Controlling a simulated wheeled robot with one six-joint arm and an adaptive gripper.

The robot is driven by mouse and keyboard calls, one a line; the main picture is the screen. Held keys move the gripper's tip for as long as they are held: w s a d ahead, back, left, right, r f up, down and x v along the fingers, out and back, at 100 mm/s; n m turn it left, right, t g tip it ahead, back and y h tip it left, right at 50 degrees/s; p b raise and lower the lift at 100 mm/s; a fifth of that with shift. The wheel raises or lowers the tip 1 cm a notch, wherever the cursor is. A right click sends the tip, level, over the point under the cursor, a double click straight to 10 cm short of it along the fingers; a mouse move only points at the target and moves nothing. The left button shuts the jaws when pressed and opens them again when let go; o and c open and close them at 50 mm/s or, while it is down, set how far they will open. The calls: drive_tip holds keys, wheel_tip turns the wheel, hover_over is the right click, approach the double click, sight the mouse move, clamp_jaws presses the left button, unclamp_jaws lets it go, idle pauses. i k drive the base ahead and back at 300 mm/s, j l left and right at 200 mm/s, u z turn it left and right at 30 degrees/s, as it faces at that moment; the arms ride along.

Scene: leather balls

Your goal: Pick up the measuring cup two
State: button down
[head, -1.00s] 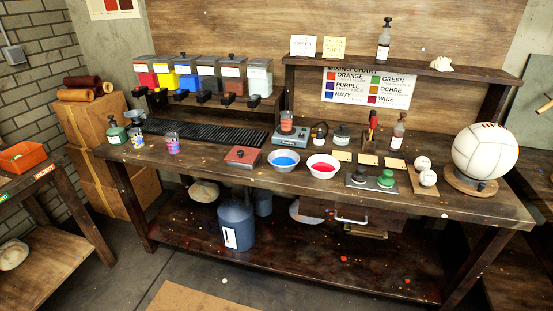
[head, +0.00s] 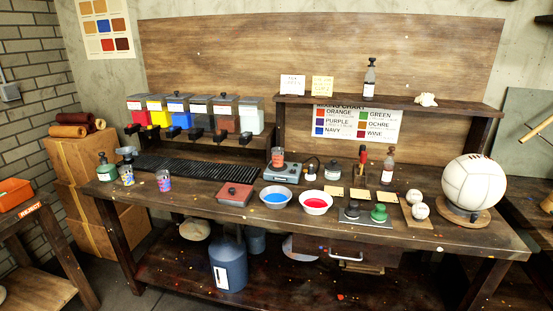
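Three clear cups stand on the dark wooden workbench (head: 330,236). One cup (head: 164,181) with blue and pink colouring stands alone on the left part of the bench. Another cup (head: 127,175) with a pale, multicoloured lower part stands left of it, by the green bottle. A third cup (head: 278,158), with orange-red in it, stands on the grey scale (head: 287,173) at mid-bench. I cannot tell which one is measuring cup two, as no number is readable. My gripper is not in view.
Paint dispensers (head: 197,113) stand behind a black grate (head: 190,167). A large white ball (head: 473,185) sits at right. Bench around the lone cup is mostly clear.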

sight(278, 153)
drive_tip(key=i+u, duration=0.45)
drive_tip(key=i, duration=0.5)
